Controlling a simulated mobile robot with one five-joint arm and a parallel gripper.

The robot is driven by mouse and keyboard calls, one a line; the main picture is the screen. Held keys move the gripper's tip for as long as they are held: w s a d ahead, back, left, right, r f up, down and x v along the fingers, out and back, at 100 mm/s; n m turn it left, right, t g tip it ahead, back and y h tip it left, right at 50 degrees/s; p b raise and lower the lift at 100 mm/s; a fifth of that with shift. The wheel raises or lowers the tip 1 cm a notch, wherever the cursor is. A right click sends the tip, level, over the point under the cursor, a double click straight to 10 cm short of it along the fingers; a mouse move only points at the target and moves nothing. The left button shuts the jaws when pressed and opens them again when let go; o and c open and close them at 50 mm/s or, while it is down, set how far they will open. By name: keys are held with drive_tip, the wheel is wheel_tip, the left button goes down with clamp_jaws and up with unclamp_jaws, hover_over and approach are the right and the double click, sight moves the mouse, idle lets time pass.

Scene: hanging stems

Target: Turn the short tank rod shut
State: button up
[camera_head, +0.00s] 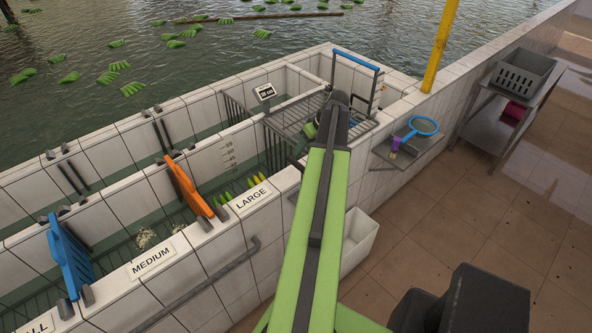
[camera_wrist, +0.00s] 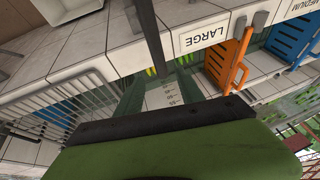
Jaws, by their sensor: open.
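In the head view, my green arm reaches over the tank, and my gripper (camera_head: 308,133) is small and partly hidden beside the arm's dark end. It is open, over the wire rack, with nothing visible in it. In the wrist view, a green and dark part of my own arm fills the bottom, and a dark bar crosses the top. Dark rods (camera_head: 70,177) hang in a pair on the tank's inner wall at the left. Another pair of dark rods (camera_head: 161,134) hangs further right. I cannot tell which is the short tank rod.
The tiled tank has an orange gate (camera_head: 186,190), a blue gate (camera_head: 69,257) and a wire rack (camera_head: 297,120). A LARGE label (camera_head: 252,196) is on the near wall. A shelf with a blue-rimmed net (camera_head: 422,126) and a table with a grey crate (camera_head: 523,74) stand right.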

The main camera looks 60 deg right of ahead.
sight(296, 161)
drive_tip(key=b+x, duration=0.6)
drive_tip(key=x, duration=0.2)
drive_tip(key=shift+f, duration=0.15)
clamp_jaws()
idle(1.0)
